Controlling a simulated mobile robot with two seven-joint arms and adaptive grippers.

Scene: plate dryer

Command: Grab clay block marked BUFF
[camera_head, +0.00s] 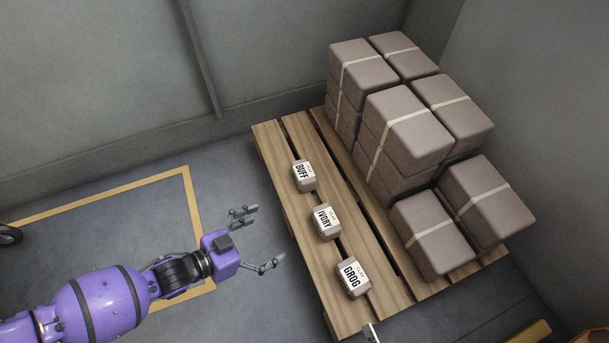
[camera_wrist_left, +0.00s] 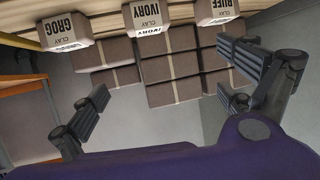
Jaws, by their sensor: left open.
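The small clay block marked BUFF (camera_head: 304,176) sits on the near-left slats of a wooden pallet (camera_head: 273,143), the farthest back of three labelled blocks. It also shows at the top right of the left wrist view (camera_wrist_left: 216,11). My left gripper (camera_head: 268,236) is open and empty, left of the pallet and apart from every block. Its spread fingers show in the left wrist view (camera_wrist_left: 164,92). The IVORY block (camera_head: 325,222) is the middle one and the GROG block (camera_head: 353,278) is nearest. My right gripper is not in view.
Large strapped clay blocks (camera_head: 408,126) are stacked on the right side of the pallet. Walls stand behind and to the right. A yellow floor line (camera_head: 187,205) runs at left. Bare floor lies between my left gripper and the pallet.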

